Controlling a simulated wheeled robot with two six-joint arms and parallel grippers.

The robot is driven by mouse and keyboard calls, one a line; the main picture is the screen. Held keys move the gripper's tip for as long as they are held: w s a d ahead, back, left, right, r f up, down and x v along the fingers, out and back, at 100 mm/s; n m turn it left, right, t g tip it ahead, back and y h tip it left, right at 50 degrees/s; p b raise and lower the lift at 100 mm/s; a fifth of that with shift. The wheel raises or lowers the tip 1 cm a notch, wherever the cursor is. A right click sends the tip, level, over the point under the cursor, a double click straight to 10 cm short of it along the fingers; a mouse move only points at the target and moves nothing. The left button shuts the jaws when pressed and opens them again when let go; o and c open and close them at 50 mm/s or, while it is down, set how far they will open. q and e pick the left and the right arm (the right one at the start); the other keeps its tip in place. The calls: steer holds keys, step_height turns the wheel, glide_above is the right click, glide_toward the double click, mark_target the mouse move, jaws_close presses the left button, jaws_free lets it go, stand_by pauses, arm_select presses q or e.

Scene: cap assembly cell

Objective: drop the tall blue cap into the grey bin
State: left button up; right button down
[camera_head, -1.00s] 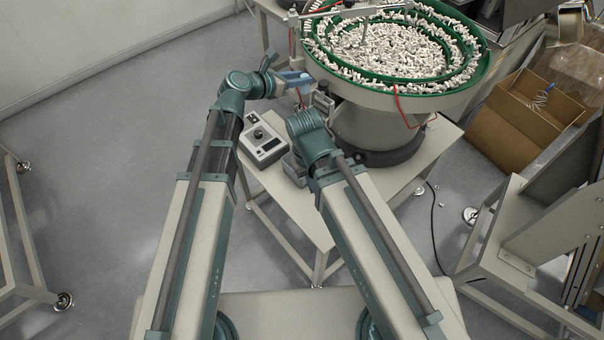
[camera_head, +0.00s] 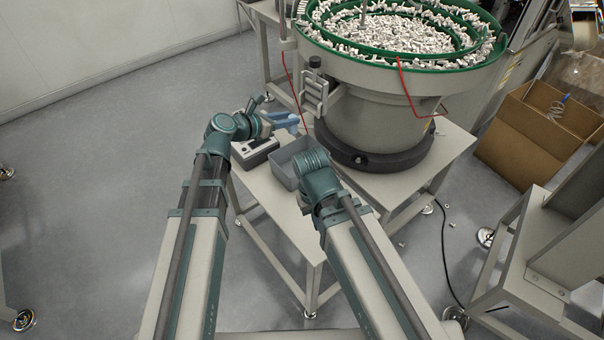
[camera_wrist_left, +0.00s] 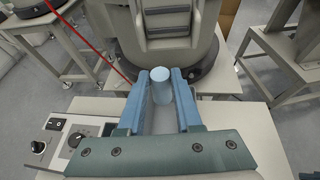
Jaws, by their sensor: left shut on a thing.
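My left gripper (camera_head: 286,121) is shut on the tall blue cap, above the table near the control box. In the left wrist view the light blue cap (camera_wrist_left: 160,83) stands upright between the tips of the two blue fingers. The grey bin (camera_head: 283,172) is on the table in the head view, nearer to me and a little right of the left gripper; my right arm's wrist covers part of it. The right gripper's fingers are hidden behind that wrist.
A control box (camera_head: 256,151) with a knob sits left of the bin. The large bowl feeder (camera_head: 375,110) full of white parts stands right behind it. A red cable (camera_wrist_left: 90,40) hangs near the left gripper. A cardboard box (camera_head: 530,135) is at the right.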

arm_select(q)
steer(key=shift+f, duration=0.15)
arm_select(e)
steer(key=shift+f, duration=0.15)
